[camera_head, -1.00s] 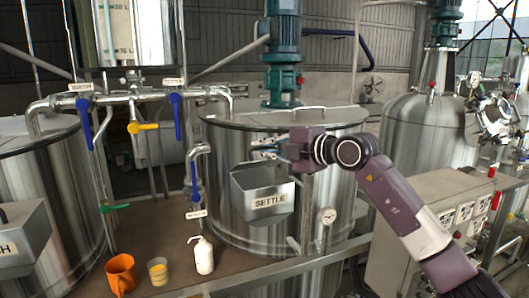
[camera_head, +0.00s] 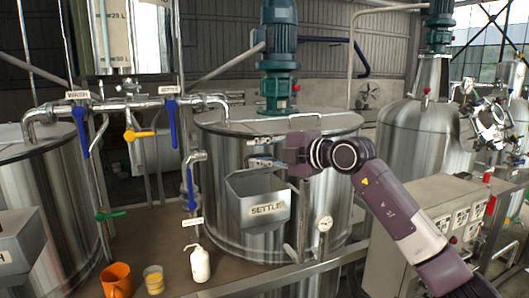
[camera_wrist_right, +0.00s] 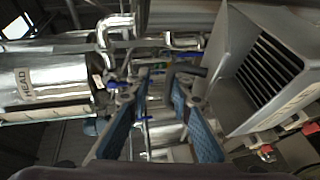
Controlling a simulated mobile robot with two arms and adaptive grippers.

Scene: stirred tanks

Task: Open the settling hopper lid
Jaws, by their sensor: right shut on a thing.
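The settling hopper (camera_head: 262,226) is a grey metal box with a SETTLE label, fixed to the front of the middle steel tank (camera_head: 330,200). Its sloping top faces up and toward me. In the right wrist view the hopper (camera_wrist_right: 228,62) is at the right, with a dark slatted grille (camera_wrist_right: 265,70) inside its frame. My right gripper (camera_head: 258,161) comes in from the right, just above the hopper's back edge. In the wrist view its blue-padded fingers (camera_wrist_right: 160,105) are shut on a small part, probably the lid handle, largely hidden. How far the lid stands open is unclear. My left gripper is out of view.
Blue-handled valves (camera_head: 171,112) and pipes stand left of the tank. An orange mug (camera_head: 117,281), a beaker (camera_head: 154,279) and a white bottle (camera_head: 200,264) stand on the bench in front. A gauge (camera_head: 324,224) is right of the hopper.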

